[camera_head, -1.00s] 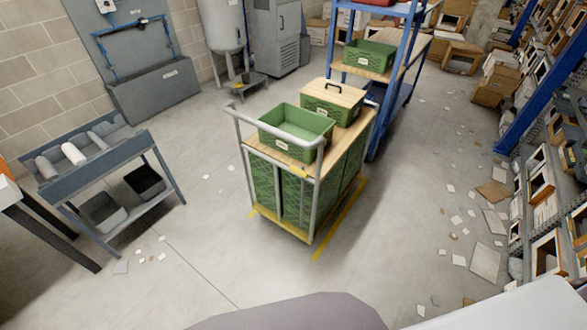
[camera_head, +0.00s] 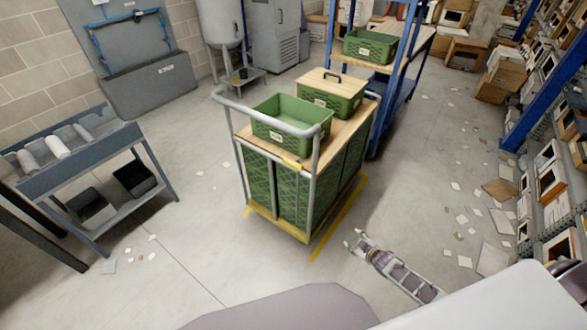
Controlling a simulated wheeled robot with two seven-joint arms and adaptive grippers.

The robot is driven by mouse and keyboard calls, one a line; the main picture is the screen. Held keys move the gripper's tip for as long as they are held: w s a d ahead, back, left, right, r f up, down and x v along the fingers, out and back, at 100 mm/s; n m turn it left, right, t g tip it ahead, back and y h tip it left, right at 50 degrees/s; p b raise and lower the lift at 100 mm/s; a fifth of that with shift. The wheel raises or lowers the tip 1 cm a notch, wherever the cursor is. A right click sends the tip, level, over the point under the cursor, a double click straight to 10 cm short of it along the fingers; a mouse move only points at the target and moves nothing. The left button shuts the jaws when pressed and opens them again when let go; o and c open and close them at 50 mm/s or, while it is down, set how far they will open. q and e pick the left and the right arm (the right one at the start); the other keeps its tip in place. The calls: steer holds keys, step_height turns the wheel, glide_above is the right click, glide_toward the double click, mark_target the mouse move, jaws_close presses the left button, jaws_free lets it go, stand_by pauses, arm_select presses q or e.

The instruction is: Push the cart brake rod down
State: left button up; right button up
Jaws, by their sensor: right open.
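The cart (camera_head: 300,180) stands on the floor ahead, with green crate sides, a light wooden top and a grey tubular push handle (camera_head: 262,124) on its near side. My left gripper is not in view.
An open green bin (camera_head: 290,137) and a lidded green bin (camera_head: 331,107) stand on the cart. A grey bench (camera_head: 80,147) is at left, a blue shelf rack (camera_head: 402,78) behind the cart. Loose papers (camera_head: 493,258) lie on the floor at right.

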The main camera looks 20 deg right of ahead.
steer(key=w+a+r+n+t+y+b, duration=0.2)
steer(key=w+r+n+t+y+b, duration=0.4)
steer(key=w+r, duration=0.85)
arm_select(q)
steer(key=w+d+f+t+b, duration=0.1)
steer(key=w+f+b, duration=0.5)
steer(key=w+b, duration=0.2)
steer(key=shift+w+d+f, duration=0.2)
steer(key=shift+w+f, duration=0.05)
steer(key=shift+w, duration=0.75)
arm_select(e)
steer(key=a+r+n+g+y, duration=0.1)
steer(key=a+r+n+y, duration=0.1)
steer(key=a+r, duration=0.3)
steer(key=a+r+n+g+y, duration=0.1)
steer(key=a+r+n, duration=0.3)
steer(key=r, duration=0.6)
steer(key=shift+s+a+r+y, duration=0.25)
steer(key=shift+a+y, duration=0.35)
steer(key=shift+y, duration=0.2)
steer(key=shift+w, duration=0.2)
